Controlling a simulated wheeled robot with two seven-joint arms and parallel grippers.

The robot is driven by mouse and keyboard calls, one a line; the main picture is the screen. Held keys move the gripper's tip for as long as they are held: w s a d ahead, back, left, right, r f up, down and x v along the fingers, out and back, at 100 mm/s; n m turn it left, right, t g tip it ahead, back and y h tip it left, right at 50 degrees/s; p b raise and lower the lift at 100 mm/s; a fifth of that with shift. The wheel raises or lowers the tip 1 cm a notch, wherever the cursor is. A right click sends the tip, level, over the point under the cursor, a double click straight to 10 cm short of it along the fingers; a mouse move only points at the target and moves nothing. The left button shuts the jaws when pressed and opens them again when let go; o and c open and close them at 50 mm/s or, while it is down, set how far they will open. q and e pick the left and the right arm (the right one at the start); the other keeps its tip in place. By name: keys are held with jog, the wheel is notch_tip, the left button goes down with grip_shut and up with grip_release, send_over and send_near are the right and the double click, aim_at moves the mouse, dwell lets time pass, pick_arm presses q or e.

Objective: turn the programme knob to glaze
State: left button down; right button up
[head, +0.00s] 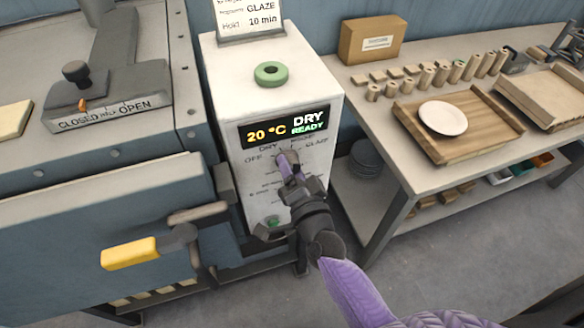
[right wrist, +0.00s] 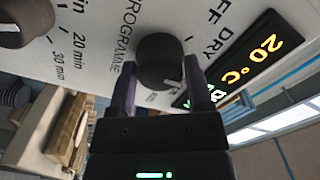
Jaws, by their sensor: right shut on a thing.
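The programme knob (right wrist: 158,58) is dark and round, with a light pointer mark on its lower right in the right wrist view. My right gripper (right wrist: 162,72) is shut on it, one purple finger on each side. In the head view the right gripper (head: 287,163) covers most of the knob. The white control box (head: 225,100) has OFF, DRY and GLAZE (head: 317,142) labels around the knob. Its display (head: 285,128) reads 20 °C, DRY, READY. A card (head: 248,18) on top reads GLAZE and 10 min. My left gripper is out of view.
A second dark knob (right wrist: 25,22) with minute marks sits beside it. A dryer with a yellow handle (head: 130,254) stands left. The bench at right holds a wooden tray (head: 490,140) with a white plate (head: 443,118).

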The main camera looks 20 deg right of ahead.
jog(key=m+b, duration=0.1)
jog(key=m, duration=1.1)
jog(key=shift+m, duration=0.4)
dwell(0.3)
jog(key=o, duration=1.3)
jog(key=shift+s, duration=0.1)
